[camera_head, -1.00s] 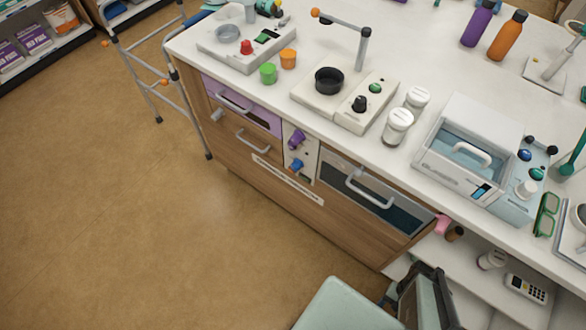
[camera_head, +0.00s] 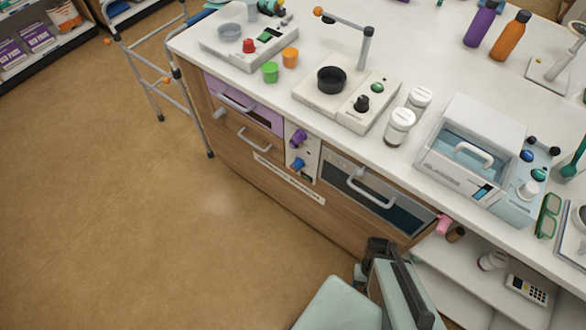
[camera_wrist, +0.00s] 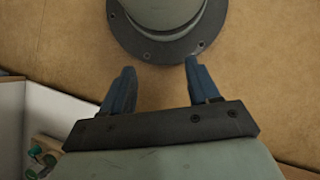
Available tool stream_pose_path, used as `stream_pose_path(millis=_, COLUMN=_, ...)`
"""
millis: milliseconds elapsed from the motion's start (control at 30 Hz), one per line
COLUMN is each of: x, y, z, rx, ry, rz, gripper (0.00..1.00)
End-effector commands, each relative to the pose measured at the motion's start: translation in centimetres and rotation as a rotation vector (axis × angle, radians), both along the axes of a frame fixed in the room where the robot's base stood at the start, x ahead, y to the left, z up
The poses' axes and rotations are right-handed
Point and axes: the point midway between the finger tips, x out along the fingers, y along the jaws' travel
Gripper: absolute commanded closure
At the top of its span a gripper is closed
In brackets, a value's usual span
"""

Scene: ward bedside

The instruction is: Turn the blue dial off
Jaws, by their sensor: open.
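The blue dial (camera_head: 298,164) sits on a narrow pale control panel (camera_head: 303,153) in the cabinet front, below a purple dial (camera_head: 299,137). A small pointer setting on the blue dial is too small to read. My gripper (camera_wrist: 160,82) is open and empty in the wrist view, its two blue fingers apart above the brown floor. In the head view my gripper (camera_head: 378,248) shows as a dark shape at the lower right, below and to the right of the blue dial and apart from it. The blue dial is not seen in the wrist view.
A purple drawer (camera_head: 243,105) lies left of the panel, and an oven-like door with a bar handle (camera_head: 370,190) lies right of it. Open shelves (camera_head: 455,262) stand at the lower right. The floor (camera_head: 150,220) before the cabinet is clear.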

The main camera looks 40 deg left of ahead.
Motion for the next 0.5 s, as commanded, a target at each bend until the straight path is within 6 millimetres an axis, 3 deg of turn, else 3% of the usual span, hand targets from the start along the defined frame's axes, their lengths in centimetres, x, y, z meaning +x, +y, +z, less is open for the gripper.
stream_pose_path(millis=500, x=-1.4, y=8.3, z=0.3, rx=0.027, ry=-0.043, rz=0.316, gripper=0.40)
